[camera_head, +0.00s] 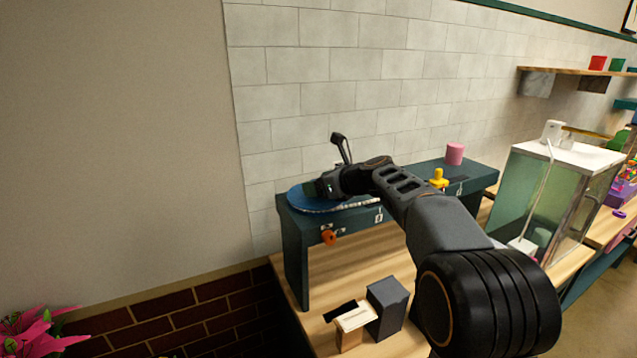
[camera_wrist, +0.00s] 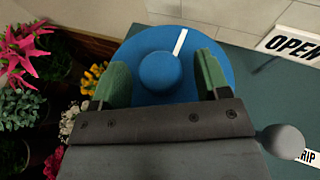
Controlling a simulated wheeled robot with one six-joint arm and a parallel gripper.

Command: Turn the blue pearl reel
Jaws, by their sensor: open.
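The blue pearl reel (camera_head: 307,201) is a flat blue disc on the left end of a dark teal bench unit, partly hidden by my arm in the head view. In the wrist view the reel (camera_wrist: 138,50) has a round raised blue knob (camera_wrist: 160,71) at its middle and a white stripe from the knob to the rim. My gripper (camera_wrist: 158,76) is open, its two green fingers on either side of the knob, with a gap showing on both sides. I cannot tell how far down the fingers are beside the knob. The gripper (camera_head: 315,190) is over the reel in the head view.
The teal unit (camera_head: 292,250) carries a yellow knob (camera_head: 438,177) and a pink cylinder (camera_head: 454,154); an orange knob (camera_head: 328,237) is on its front. An "OPEN" label (camera_wrist: 292,42) is right of the reel. Flowers (camera_wrist: 30,60) stand at left. A glass tank (camera_head: 545,190) is at right.

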